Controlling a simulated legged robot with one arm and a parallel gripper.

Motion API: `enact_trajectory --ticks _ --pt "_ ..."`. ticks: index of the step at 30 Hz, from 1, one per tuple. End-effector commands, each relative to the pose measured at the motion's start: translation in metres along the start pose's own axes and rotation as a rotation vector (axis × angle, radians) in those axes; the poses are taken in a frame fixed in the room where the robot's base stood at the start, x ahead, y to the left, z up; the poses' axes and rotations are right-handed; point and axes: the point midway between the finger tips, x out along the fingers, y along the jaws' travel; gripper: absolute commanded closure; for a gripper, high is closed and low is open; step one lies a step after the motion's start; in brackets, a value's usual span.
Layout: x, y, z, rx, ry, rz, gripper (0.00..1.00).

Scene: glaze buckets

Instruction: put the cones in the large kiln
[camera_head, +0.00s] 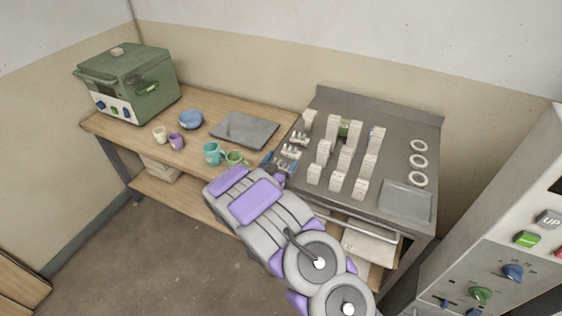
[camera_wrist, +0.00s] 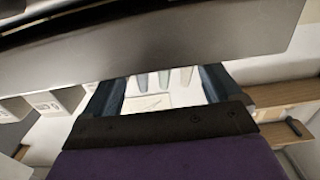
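Several small pale cones (camera_head: 291,152) stand in rows near the left edge of the grey metal table, in the head view. Pale cone shapes (camera_wrist: 163,77) also show in the wrist view, beyond the gap between my fingers. My gripper (camera_head: 279,178) is at the table's front left corner, just in front of the cones, partly hidden by my arm. In the wrist view my gripper (camera_wrist: 162,92) has its two dark blue fingers wide apart, with nothing visibly clamped. A large pale machine (camera_head: 485,245) with knobs and an UP button, likely the large kiln, stands at the right; its opening is not seen.
The metal table (camera_head: 391,143) carries several white boxes (camera_head: 345,158), white rings (camera_head: 418,162) and a grey tray (camera_head: 405,201). The wooden table (camera_head: 205,105) holds a small green kiln (camera_head: 145,85), cups (camera_head: 212,153), a blue bowl (camera_head: 190,119) and a grey slab (camera_head: 245,130). Floor is clear at left.

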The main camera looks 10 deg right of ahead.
Motion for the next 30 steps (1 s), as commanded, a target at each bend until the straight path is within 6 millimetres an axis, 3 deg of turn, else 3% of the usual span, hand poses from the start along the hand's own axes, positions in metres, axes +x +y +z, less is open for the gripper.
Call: enact_trajectory --ticks 15,30 --pt "0.0 0.0 0.002 0.001 0.002 0.0 0.0" --pt "-0.076 -0.003 0.002 -0.002 -0.001 -0.003 0.0"
